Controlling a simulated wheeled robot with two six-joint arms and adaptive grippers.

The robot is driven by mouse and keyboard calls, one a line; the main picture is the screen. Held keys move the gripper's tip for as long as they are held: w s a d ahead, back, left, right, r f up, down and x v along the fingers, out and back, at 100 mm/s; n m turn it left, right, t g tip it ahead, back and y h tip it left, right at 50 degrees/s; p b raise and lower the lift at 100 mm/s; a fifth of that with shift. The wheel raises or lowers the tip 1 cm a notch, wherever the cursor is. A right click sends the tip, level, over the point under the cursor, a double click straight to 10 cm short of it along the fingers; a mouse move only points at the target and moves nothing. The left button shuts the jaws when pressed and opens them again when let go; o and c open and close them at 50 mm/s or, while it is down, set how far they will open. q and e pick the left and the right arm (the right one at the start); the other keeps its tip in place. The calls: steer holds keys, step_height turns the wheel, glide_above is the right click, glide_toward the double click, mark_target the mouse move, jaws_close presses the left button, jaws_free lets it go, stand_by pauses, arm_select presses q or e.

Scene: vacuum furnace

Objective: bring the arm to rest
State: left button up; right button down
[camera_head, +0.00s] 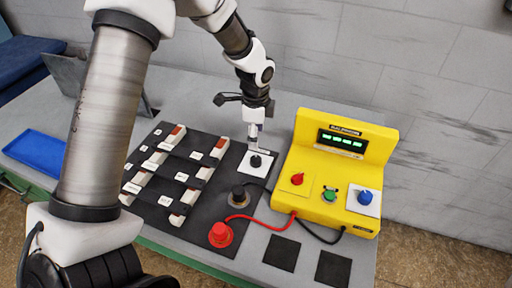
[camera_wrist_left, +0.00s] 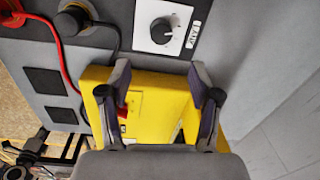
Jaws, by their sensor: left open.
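My left arm comes in from the left in the head view and bends down over the table. Its gripper (camera_head: 256,136) hangs above the panel, close to a black knob (camera_head: 255,161) on a white plate. In the left wrist view the gripper (camera_wrist_left: 162,76) has its two fingers spread, with nothing between them but the yellow control box (camera_wrist_left: 160,92) below. The black knob (camera_wrist_left: 162,31) lies beyond the fingertips there, apart from them. My right gripper is in neither view.
The yellow box (camera_head: 340,150) has a green display, a red knob (camera_head: 297,179), a green button (camera_head: 329,195) and a blue knob (camera_head: 365,197). Red and black cables run to plugs (camera_head: 221,234) on the table. A rack of labelled blocks stands left; a blue tray (camera_head: 38,152) lies farther left.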

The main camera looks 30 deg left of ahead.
arm_select(q)
steer(key=shift+r, duration=0.6)
